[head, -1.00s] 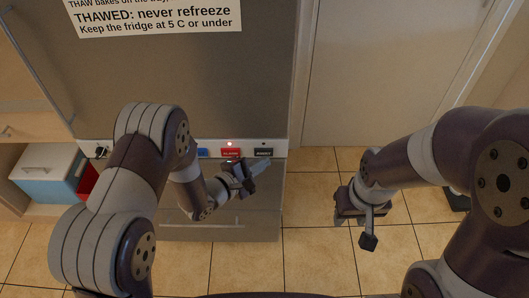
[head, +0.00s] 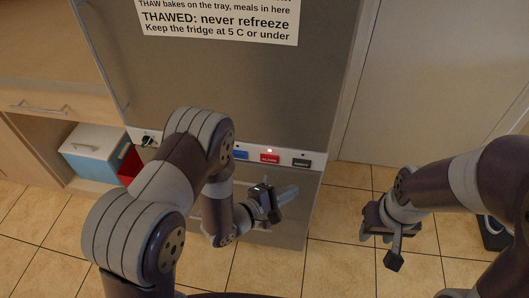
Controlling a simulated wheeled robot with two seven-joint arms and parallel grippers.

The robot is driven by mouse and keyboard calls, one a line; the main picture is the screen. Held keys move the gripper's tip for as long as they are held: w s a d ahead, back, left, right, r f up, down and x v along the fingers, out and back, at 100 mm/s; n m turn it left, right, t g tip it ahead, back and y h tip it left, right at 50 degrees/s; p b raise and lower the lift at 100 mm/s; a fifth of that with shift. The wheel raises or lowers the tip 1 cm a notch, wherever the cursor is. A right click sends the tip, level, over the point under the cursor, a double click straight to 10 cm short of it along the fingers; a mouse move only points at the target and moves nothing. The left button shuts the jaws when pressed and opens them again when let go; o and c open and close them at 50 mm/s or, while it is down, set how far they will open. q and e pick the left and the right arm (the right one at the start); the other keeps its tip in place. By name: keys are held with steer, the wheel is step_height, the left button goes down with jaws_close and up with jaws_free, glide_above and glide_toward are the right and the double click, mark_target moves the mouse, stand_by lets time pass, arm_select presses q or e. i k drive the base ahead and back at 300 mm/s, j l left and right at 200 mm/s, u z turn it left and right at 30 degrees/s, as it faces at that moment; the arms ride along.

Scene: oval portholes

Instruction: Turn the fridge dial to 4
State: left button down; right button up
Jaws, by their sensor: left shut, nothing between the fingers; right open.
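The fridge (head: 225,85) has a grey front with a pale control strip (head: 325,159) across it. A small dark dial (head: 148,140) sits at the strip's left end; its numbers are too small to read. A blue button (head: 241,155), a red button (head: 270,157) and a dark button (head: 302,162) lie further right, and my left arm hides the strip between. My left gripper (head: 288,191) is shut and empty, just below the dark button and well right of the dial. My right gripper (head: 384,248) is open and empty over the floor, right of the fridge.
A printed notice (head: 218,22) is on the upper fridge front. A blue and white box (head: 95,152) and a red item (head: 129,164) sit in an open cabinet space at left. A pale door (head: 425,80) is at right. Tiled floor (head: 345,225) is clear between fridge and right arm.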

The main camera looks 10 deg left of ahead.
mark_target(147, 140)
steer(key=u, duration=1.35)
